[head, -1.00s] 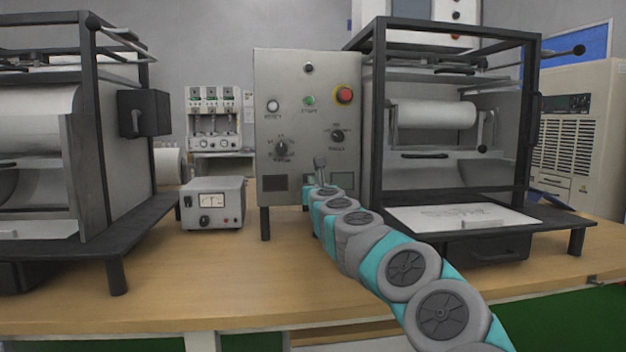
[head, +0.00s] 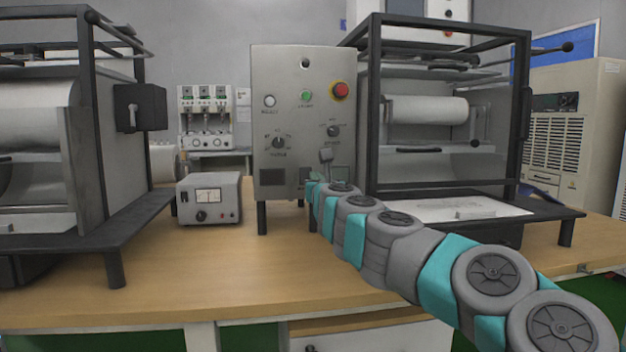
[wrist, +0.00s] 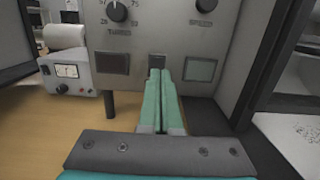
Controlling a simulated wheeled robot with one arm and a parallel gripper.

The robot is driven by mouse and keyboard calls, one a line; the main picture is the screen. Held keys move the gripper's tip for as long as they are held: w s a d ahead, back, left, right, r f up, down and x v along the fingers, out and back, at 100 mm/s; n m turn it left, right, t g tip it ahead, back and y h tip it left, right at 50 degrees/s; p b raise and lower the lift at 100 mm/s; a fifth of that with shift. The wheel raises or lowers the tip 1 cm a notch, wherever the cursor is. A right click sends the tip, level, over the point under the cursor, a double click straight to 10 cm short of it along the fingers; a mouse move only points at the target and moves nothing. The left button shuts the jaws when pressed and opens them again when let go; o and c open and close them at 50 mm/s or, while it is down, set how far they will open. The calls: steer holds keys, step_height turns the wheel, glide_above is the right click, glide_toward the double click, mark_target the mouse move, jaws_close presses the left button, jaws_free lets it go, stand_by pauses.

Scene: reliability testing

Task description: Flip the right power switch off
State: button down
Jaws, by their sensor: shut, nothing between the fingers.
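The grey control panel (head: 291,110) stands on the bench. Along its lower part are a dark rectangle at the left (wrist: 112,63), a small dark middle part (wrist: 157,61) and a greenish-grey rectangle at the right (wrist: 200,69). I cannot tell which of these is the right power switch, nor any switch position. My gripper (wrist: 161,74) is shut and empty, its teal fingers pointing at the panel's lower middle, between the two rectangles. Whether the tips touch the panel is unclear. In the head view my arm hides part of the panel's lower right.
Two knobs (wrist: 117,10) (wrist: 206,4) sit above the rectangles. A red button (head: 340,90) is at the panel's upper right. A meter box (head: 209,199) stands to the left. A black-framed machine (head: 376,100) stands close on the right. The bench front (head: 200,285) is clear.

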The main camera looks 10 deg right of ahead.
steer(key=shift+s+d+r, duration=0.1)
steer(key=shift+s+r, duration=0.1)
steer(key=shift+s, duration=0.95)
steer(key=shift+s+d+r, duration=0.1)
steer(key=shift+s+r, duration=0.05)
steer(key=shift+s, duration=0.95)
